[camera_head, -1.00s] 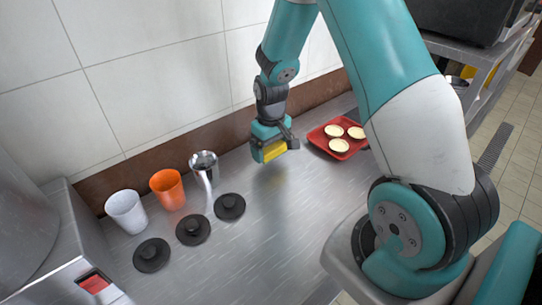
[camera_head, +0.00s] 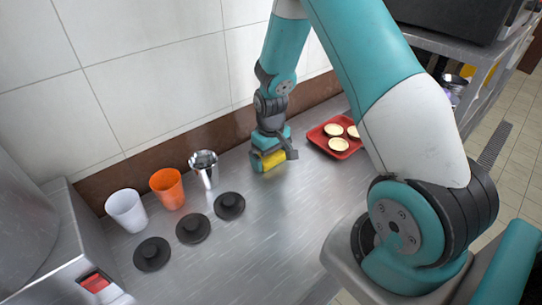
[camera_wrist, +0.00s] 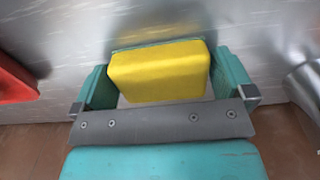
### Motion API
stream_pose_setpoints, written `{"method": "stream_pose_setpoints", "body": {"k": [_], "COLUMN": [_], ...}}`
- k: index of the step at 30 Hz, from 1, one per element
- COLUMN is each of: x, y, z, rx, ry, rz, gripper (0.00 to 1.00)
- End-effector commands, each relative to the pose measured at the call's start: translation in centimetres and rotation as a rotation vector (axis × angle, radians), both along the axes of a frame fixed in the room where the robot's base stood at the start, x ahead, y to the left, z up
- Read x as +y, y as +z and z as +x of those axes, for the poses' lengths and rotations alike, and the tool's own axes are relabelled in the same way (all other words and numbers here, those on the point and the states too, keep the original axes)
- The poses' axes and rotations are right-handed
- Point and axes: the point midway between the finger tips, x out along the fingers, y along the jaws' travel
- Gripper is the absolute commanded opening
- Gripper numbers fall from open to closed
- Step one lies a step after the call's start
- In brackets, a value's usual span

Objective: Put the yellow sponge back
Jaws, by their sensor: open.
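The yellow sponge (camera_head: 272,160) is low at the counter, near the back wall, between the metal cup and the red tray. In the wrist view the sponge (camera_wrist: 158,70) lies between the two teal fingers of my gripper (camera_wrist: 163,85), with a thin green edge showing along its far side. My gripper (camera_head: 270,162) is open around the sponge and points down at the counter. Whether either finger touches the sponge is hard to tell. The sponge's underside is hidden.
A red tray (camera_head: 318,139) with pale round tarts is just right of my gripper. A metal cup (camera_head: 204,168), orange cup (camera_head: 167,188) and white cup (camera_head: 126,210) stand left, with black lids (camera_head: 193,229) before them. The front of the steel counter (camera_head: 262,235) is clear.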

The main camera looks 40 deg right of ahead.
Motion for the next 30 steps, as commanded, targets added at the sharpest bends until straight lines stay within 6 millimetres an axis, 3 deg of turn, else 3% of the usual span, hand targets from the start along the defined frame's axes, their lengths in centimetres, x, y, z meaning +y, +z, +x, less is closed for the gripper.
{"method": "stream_pose_setpoints", "body": {"k": [15,21,23,26,30], "x": [0.0,0.4,1.6,5.9,13.8], "y": [9.9,12.1,13.2,16.0,20.6], "z": [0.1,-0.1,-0.4,-2.1,-7.7], "rx": [-0.006,-0.005,-0.014,-0.047,-0.089], "ry": [0.0,0.007,0.028,0.105,0.27], "rz": [-0.001,0.004,0.017,0.065,0.17], "gripper": [1.0,1.0,1.0,1.0,1.0]}}
